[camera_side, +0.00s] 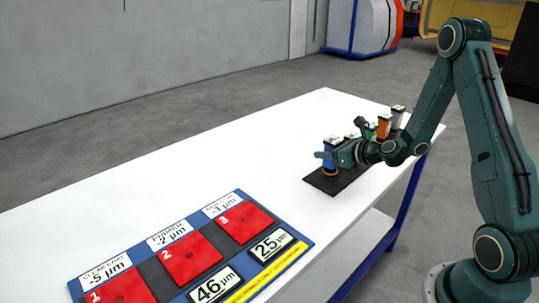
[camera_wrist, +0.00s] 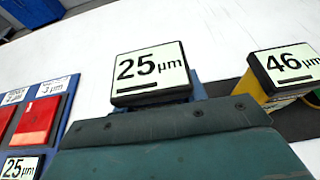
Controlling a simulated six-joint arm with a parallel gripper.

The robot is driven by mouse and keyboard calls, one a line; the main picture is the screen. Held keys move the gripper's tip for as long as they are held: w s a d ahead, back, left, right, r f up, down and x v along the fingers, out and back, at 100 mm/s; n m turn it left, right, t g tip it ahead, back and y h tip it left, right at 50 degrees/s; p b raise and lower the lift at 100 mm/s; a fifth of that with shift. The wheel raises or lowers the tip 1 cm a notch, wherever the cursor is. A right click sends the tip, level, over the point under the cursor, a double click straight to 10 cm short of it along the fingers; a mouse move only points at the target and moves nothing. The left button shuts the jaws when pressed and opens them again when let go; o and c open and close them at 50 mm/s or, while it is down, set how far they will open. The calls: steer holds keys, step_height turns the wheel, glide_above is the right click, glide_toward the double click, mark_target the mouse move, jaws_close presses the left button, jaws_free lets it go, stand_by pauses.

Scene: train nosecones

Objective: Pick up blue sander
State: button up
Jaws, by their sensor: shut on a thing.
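The blue sander (camera_side: 329,168) stands upright at the near left end of a row of sanders on a black mat. In the wrist view its top is a white label reading 25 µm (camera_wrist: 150,72), with a little blue showing beneath it. My gripper (camera_side: 333,157) reaches in level from the right and is shut on the blue sander near its top. The wrist view shows the broad teal gripper body (camera_wrist: 170,125) just below the label. The fingertips are hidden there, and the sander's base appears to rest on the mat.
A yellow sander labelled 46 µm (camera_wrist: 285,75) stands close beside the blue one. A blue board (camera_side: 300,247) with red numbered pads lies at the front left. White table between is clear.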

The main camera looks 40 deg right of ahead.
step_height(320, 180, up, 17)
stand_by(0.7)
stand_by(0.3)
steer(key=o, duration=0.7)
steer(key=shift+c, duration=0.2)
steer(key=c, duration=0.4)
steer(key=w+a+f+n+g+y, duration=0.1)
steer(key=a+f+n+y, duration=0.2)
steer(key=a, duration=0.7)
steer(key=w+a+f+n+g+y, duration=0.1)
steer(key=a+f+n+y, duration=0.2)
steer(key=a, duration=0.8)
steer(key=w+a+f+n+g+y, duration=0.1)
steer(key=a+f, duration=0.4)
steer(key=a, duration=0.6)
steer(key=n+g+y, duration=0.1)
steer(key=n+y, duration=0.1)
steer(key=shift+f+y, duration=0.25)
steer(key=shift+y, duration=0.05)
